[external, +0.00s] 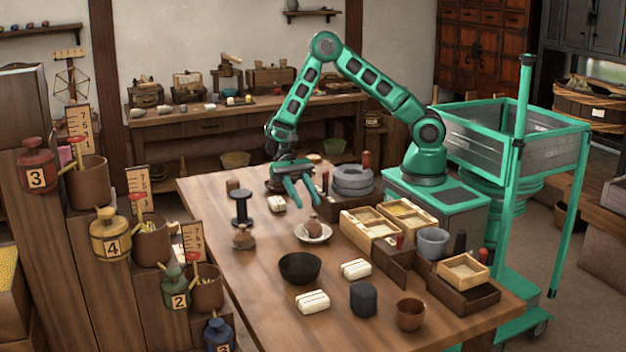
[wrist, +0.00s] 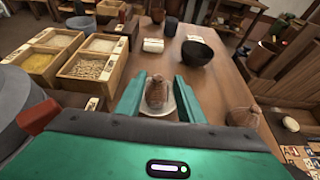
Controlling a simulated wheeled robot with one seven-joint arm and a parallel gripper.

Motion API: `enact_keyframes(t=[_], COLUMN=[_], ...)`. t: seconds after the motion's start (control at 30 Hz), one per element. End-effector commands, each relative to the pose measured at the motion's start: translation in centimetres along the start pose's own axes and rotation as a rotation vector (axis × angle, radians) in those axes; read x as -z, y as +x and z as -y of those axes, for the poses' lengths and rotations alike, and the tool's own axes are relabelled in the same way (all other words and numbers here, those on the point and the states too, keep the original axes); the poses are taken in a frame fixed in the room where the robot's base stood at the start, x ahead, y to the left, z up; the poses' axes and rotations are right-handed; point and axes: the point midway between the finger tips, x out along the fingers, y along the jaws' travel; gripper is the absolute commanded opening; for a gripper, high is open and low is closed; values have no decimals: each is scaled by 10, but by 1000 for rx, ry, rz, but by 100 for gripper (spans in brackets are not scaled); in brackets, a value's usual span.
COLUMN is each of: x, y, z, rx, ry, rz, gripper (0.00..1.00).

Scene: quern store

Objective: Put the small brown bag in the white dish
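A small brown bag (external: 313,226) with a tied neck sits upright in the white dish (external: 326,235) on the wooden table. In the wrist view the bag (wrist: 156,92) appears between my fingers, with the dish rim (wrist: 171,107) showing around it. A second brown bag (external: 243,238) stands on the bare table to the left, beside a black spool; it also shows at the right in the wrist view (wrist: 244,116). My gripper (external: 304,205) is open and empty, above the table on the far side of the dish, its fingers pointing toward the dish and apart from the bag.
Wooden grain boxes (external: 370,226) and grey stone rings (external: 352,180) are right of the dish. Bare table lies left of the bowl.

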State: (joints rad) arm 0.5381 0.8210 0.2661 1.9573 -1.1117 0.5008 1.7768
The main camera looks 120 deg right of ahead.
Motion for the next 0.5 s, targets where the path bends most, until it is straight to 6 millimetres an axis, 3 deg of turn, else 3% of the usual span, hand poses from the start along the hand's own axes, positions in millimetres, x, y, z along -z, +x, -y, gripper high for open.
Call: enact_keyframes(t=[0.2,0.5], x=[0,0], y=[-38,-55], z=[1,0], rx=[3,-1], ry=[0,-1], rz=[0,0], gripper=[35,35])
